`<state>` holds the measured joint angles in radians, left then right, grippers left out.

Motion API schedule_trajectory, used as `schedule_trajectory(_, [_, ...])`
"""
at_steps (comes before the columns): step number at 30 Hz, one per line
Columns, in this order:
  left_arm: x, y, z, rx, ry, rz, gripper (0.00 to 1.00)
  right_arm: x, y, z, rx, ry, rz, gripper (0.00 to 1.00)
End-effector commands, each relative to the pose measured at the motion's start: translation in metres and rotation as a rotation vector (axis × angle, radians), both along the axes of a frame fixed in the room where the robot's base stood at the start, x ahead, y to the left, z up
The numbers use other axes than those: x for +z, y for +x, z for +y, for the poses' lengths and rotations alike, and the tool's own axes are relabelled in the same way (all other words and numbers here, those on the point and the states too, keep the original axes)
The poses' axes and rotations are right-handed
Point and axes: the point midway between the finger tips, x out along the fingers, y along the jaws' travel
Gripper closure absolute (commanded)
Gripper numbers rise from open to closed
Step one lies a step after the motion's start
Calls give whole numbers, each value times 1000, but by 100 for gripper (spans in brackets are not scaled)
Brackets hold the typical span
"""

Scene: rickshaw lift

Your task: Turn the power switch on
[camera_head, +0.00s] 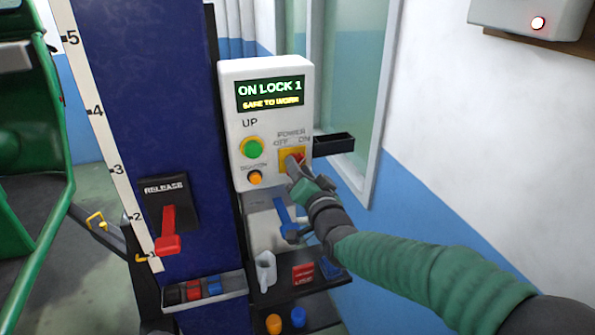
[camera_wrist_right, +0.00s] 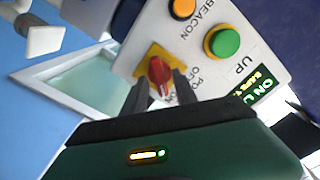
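The power switch (camera_head: 301,157) is a red rotary knob on a yellow square plate, at the lower right of a white control box (camera_head: 236,170). OFF is printed on its left and ON on its right in the head view. My right gripper (camera_head: 294,165) is at the knob and partly covers it. In the right wrist view the red knob (camera_wrist_right: 160,71) lies between the tips of my two dark fingers (camera_wrist_right: 160,85). The fingers stand apart, one on each side; I cannot tell whether they touch it. My left gripper is not in view.
The box's lit display (camera_head: 270,93) reads ON LOCK 1, SAFE TO WORK. A green UP button (camera_head: 252,147) and an orange beacon button (camera_head: 255,178) are left of the switch. A red release lever (camera_head: 168,228) is on the blue post. Shelves with small items (camera_head: 303,274) are below.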

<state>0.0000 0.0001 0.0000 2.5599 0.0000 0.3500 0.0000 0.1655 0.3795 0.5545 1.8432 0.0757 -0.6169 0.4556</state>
Motion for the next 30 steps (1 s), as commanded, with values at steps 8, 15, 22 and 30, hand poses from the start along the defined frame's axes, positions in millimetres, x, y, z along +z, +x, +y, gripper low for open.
schedule_trajectory(8, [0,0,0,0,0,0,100,-2,0,2,3,-2,4,64])
schedule_trajectory(15, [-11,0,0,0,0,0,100,-5,-31,-9,1,-7,1,64])
schedule_trajectory(22, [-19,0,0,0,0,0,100,-2,-96,-30,1,-9,-1,64])
schedule_trajectory(30, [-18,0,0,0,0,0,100,-3,-150,-49,1,-4,3,64])
